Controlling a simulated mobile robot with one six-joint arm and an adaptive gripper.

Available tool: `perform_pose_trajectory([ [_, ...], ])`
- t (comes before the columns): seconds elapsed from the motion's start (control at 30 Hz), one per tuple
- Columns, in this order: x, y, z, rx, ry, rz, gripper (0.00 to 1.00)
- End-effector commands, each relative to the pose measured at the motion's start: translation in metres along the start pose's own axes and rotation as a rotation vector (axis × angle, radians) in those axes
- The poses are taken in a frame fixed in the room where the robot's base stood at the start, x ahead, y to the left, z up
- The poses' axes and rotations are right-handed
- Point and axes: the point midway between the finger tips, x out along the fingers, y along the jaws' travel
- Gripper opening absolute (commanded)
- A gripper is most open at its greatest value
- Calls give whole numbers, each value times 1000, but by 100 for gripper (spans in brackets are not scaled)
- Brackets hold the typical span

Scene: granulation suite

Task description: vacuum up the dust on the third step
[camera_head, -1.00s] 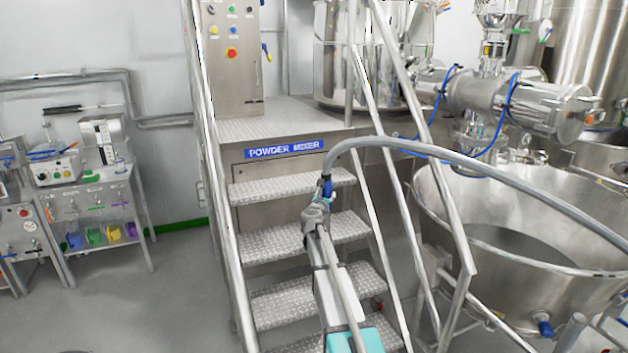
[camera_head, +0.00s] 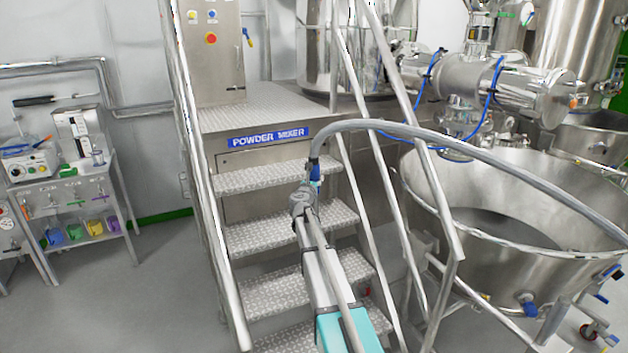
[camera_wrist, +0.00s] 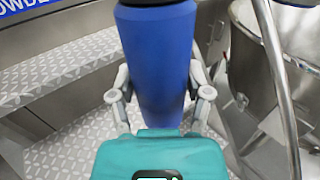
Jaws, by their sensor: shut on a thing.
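My gripper (camera_wrist: 161,95) is shut around a blue vacuum nozzle or handle (camera_wrist: 158,55), with one finger on each side. In the head view the gripper (camera_head: 304,198) is in front of the upper steps, and a grey hose (camera_head: 470,152) arches away to the right from the held blue piece (camera_head: 315,171). The metal stairs have several tread-plate steps, including an upper one (camera_head: 245,180), one below it (camera_head: 250,236) and a lower one (camera_head: 245,290). The nozzle's far end is out of the wrist view. I cannot make out dust on the steps.
Metal handrails (camera_head: 208,200) flank the stairs, with another on the right (camera_head: 398,195). A large steel bowl (camera_head: 515,230) stands close on the right. A bench with instruments (camera_head: 75,185) is at the left. The floor (camera_head: 150,290) left of the stairs is clear.

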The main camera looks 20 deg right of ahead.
Motion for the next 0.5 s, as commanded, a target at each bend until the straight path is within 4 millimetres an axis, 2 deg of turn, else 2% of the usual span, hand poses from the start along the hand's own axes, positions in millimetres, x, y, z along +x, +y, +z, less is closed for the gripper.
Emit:
perform_pose_trajectory([
  [0.5, -1, 1, -47, -1, 0, 1, 16],
])
